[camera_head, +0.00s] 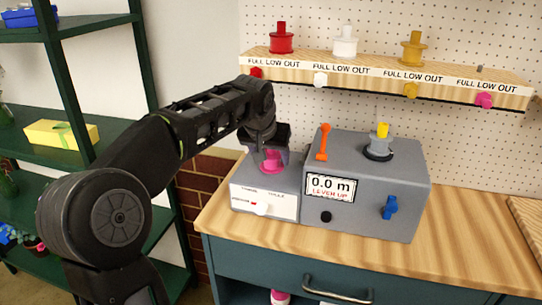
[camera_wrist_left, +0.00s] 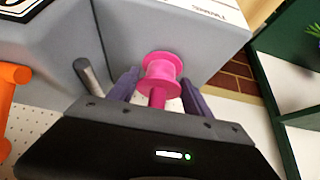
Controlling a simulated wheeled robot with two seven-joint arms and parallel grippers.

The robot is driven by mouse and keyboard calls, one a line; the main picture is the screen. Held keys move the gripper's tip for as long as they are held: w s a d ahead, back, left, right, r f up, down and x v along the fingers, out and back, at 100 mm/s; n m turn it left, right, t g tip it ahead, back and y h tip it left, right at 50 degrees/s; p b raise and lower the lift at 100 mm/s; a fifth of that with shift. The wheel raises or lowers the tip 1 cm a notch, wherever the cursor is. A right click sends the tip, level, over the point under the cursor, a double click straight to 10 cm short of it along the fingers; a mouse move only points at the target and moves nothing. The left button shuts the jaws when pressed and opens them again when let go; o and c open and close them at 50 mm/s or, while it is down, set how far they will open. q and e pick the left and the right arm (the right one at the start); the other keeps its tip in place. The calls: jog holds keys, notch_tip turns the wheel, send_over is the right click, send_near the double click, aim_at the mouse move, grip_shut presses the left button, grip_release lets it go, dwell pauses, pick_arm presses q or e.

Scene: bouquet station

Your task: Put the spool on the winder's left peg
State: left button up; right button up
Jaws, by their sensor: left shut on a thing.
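The pink spool (camera_head: 271,163) is in my left gripper (camera_head: 271,152), over the lower left part of the grey winder (camera_head: 392,212). In the left wrist view the spool (camera_wrist_left: 162,72) sits between the two purple fingers, which are shut on its stem. A bare grey metal rod (camera_wrist_left: 87,76) shows beside the fingers, apart from the spool; I cannot tell for sure that it is the left peg. In the head view the gripper hides the spot beneath. My right gripper is not in view.
The winder's taller box carries an orange lever (camera_head: 322,142), a peg with a yellow top (camera_head: 382,131) and a blue knob (camera_head: 390,207). Red (camera_head: 281,38), white (camera_head: 345,42) and yellow (camera_head: 413,50) spools stand on the wall shelf (camera_head: 465,82).

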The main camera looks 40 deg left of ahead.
pick_arm(q)
jog(key=shift+f, duration=0.15)
jog(key=o, duration=1.4)
jog(key=shift+o, duration=0.2)
jog(key=shift+s+r, duration=0.2)
jog(key=shift+r, duration=0.4)
jog(key=v, duration=1.1)
jog(key=shift+d, duration=0.15)
